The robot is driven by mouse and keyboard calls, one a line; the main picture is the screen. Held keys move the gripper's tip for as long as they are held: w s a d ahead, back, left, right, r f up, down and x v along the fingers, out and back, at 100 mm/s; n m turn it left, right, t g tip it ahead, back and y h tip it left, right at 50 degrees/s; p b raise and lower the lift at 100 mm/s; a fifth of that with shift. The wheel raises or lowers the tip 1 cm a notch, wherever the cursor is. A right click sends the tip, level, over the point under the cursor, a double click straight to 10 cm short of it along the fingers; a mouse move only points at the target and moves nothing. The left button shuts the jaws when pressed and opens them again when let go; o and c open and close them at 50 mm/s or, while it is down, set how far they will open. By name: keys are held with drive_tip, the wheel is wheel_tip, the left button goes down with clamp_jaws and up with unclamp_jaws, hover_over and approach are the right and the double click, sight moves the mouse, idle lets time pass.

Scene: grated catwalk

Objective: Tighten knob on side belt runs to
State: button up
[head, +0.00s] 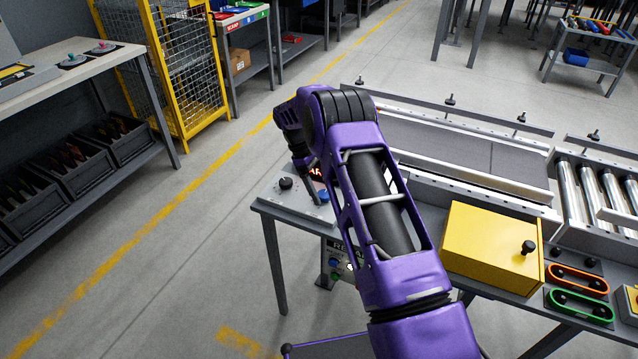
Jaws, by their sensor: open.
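A conveyor belt (440,146) runs between pale side rails on a bench. Small black knobs stand along its far rail, among them a left one (359,79), a middle one (449,100) and a right one (521,116). A grey control box (268,194) at the left end carries a black knob (286,184), a blue button (323,196) and a red lit display (316,173), partly hidden by my arm. My gripper (307,158) is open above this box, mostly hidden behind the wrist. I cannot tell which way the belt runs.
A yellow box (490,248) with a black knob sits at the bench front. Orange (577,280) and green (581,305) belt loops lie right of it. Metal rollers (590,188) continue rightward. A yellow cage (185,65) stands behind left.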

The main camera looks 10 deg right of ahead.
drive_tip(key=p+v, duration=0.2)
drive_tip(key=v, duration=1.5)
drive_tip(key=shift+r, duration=0.25)
